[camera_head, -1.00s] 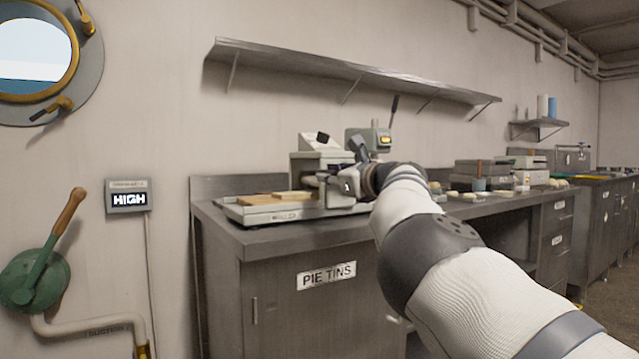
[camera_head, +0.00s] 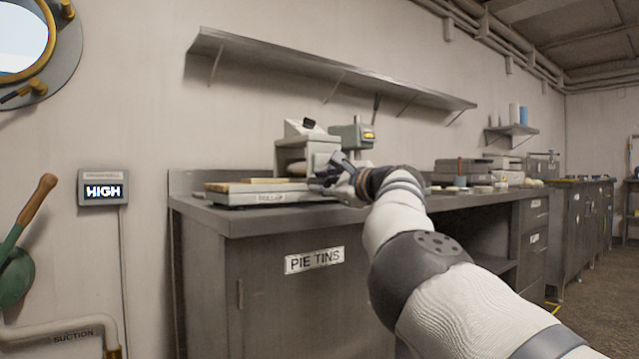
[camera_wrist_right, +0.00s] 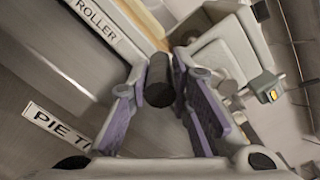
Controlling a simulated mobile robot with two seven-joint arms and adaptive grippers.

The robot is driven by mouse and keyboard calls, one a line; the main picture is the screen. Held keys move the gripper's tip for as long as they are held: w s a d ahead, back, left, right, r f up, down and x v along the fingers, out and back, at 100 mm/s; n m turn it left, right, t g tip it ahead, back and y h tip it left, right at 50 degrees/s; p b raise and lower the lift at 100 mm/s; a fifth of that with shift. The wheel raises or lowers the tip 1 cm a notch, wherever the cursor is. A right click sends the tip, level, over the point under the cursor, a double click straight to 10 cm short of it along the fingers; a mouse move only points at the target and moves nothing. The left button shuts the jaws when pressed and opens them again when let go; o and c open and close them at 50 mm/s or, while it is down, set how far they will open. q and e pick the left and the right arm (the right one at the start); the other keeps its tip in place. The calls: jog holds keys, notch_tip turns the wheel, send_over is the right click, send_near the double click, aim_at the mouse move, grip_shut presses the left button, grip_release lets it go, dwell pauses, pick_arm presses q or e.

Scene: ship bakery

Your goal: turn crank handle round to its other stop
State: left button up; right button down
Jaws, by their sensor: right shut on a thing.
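The roller machine (camera_head: 292,160) stands on the steel counter, with a flat bed in front of it. The crank handle's dark cylindrical grip (camera_wrist_right: 158,82) is between my right gripper's purple finger pads in the right wrist view. My right gripper (camera_head: 342,182) is shut on this grip at the machine's front right side. It also shows in the right wrist view (camera_wrist_right: 160,100). In the head view the gripper and forearm hide most of the crank, and I cannot tell its exact angle. My left gripper is not in view.
The counter's cupboard (camera_head: 290,300) is labelled PIE TINS. A wall shelf (camera_head: 335,70) runs above. A grey-green device (camera_head: 352,137) stands behind the gripper. Boxes (camera_head: 462,167) stand farther right. A HIGH display (camera_head: 103,187) and green lever (camera_head: 30,220) are on the left wall.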

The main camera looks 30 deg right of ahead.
jog(key=shift+d+f, duration=0.2)
jog(key=shift+f, duration=0.1)
dwell(0.4)
jog(key=c, duration=1.4)
grip_release()
jog(key=shift+c, duration=0.2)
jog(key=shift+d, duration=0.1)
jog(key=shift+s, duration=0.15)
jog(key=s, duration=1.1)
jog(key=shift+s+d, duration=0.15)
jog(key=shift+s, duration=0.25)
